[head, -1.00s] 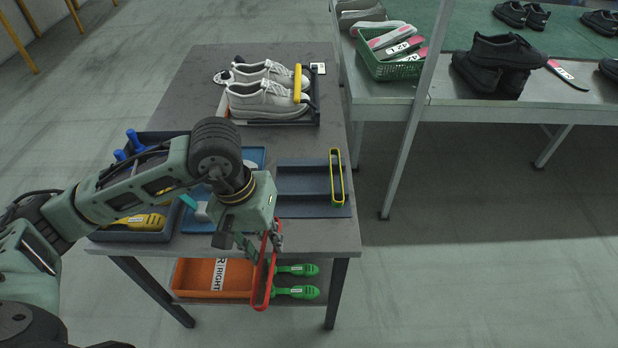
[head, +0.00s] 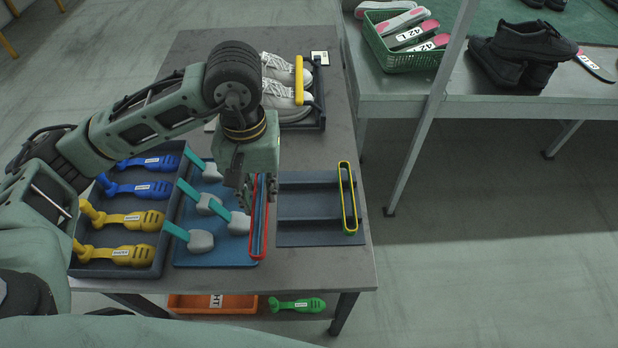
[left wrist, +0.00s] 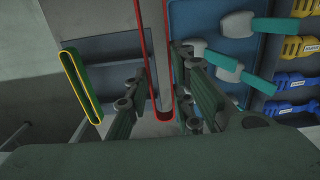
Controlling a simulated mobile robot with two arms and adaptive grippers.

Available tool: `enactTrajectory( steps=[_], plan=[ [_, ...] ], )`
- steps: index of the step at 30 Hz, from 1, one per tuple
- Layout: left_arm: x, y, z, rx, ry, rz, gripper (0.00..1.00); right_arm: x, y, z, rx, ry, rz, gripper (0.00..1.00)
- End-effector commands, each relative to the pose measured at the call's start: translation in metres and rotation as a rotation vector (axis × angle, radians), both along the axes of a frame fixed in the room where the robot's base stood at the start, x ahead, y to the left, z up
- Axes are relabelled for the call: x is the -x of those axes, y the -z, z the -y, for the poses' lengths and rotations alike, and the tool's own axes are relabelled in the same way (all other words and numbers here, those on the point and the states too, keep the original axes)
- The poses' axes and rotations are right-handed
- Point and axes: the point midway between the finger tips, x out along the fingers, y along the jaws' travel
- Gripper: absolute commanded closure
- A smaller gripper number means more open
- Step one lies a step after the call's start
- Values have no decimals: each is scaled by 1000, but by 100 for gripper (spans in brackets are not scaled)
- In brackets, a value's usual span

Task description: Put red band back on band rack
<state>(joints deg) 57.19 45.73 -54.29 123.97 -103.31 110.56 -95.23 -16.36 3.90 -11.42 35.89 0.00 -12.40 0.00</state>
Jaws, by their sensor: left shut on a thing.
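The red band (head: 258,256), a long narrow loop, is held by my left gripper (head: 252,192) in the head view. It hangs beside the left edge of the band rack (head: 306,206), over the right side of a blue tray. In the left wrist view the red band (left wrist: 162,117) runs lengthwise between the fingers of my left gripper (left wrist: 163,105). The rack is a dark grey-blue plate with raised bars. A yellow-edged green band (head: 349,198) stands at its right end and also shows in the left wrist view (left wrist: 81,86). My right gripper is not in view.
The blue tray (head: 215,257) holds teal-handled brushes. A dark tray (head: 112,268) left of it holds blue and yellow tools. White shoes (head: 284,92) stand on a rack behind. An orange bin (head: 205,303) and a green tool (head: 297,305) are on the lower shelf.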

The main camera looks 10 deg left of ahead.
Motion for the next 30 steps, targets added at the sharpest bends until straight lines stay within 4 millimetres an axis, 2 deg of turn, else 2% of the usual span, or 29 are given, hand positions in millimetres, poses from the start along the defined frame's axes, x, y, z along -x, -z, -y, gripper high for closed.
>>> enactTrajectory(
  steps=[5, 11, 15, 19, 24, 30],
  plan=[
    [-30, 17, 7, 0, -3, -5, 91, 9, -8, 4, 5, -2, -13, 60],
    [-76, 45, 15, 0, -2, -5, 91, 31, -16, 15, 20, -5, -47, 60],
    [-98, 60, 20, 0, -2, -3, 91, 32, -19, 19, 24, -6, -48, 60],
    [-109, 67, 21, -1, 0, -1, 91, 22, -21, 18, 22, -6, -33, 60],
    [-109, 83, 21, -1, 0, -5, 91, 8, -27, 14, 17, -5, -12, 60],
    [-109, 107, 21, -1, 0, -2, 91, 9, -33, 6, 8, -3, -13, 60]
  ],
)
